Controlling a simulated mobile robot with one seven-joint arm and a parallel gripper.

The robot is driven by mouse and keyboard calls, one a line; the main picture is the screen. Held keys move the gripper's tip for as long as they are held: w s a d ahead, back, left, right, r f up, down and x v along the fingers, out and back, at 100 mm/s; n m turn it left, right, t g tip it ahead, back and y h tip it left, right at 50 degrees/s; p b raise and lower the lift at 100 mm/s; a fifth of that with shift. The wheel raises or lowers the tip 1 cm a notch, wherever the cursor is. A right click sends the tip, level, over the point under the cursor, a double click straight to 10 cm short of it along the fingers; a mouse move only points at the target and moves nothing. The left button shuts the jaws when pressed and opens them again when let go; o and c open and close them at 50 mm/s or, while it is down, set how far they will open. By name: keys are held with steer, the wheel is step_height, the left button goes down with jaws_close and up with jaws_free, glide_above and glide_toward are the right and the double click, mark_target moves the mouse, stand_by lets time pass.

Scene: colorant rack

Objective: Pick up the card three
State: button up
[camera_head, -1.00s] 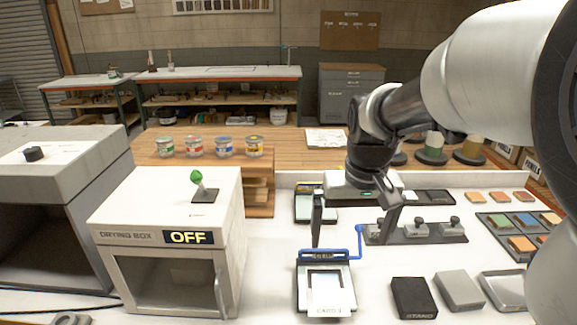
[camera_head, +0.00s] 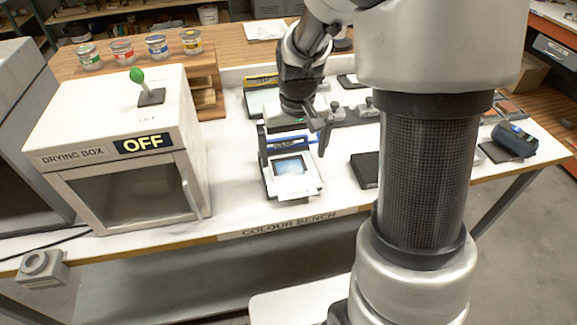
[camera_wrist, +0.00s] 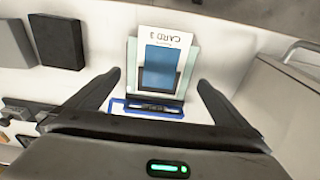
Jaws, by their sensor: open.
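Card three (camera_wrist: 175,42), a white card marked CARD 3 with a blue patch, lies in a pale holder (camera_wrist: 190,78) with a blue bar at one end. In the head view the card (camera_head: 291,167) and its holder (camera_head: 267,187) are near the bench's front edge. My gripper (camera_head: 293,146) is above the blue-bar end of the holder, fingers pointing down. In the wrist view my gripper (camera_wrist: 158,80) is open, one finger on each side of the card, and empty. I cannot tell the exact height.
The drying box (camera_head: 110,108), marked OFF, stands left with a green-knobbed lever (camera_head: 150,95) on top. A dark block (camera_head: 365,170) lies right of the holder. Several paint tins (camera_head: 157,47) stand behind. Bare white bench (camera_head: 232,185) lies between box and holder.

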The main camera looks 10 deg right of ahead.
mark_target(292, 174)
steer(key=shift+w+f, duration=0.2)
steer(key=shift+f, duration=1.4)
steer(key=shift+w+f, duration=0.15)
steer(key=shift+f, duration=1.4)
steer(key=shift+c, duration=0.3)
steer(key=c, duration=1.1)
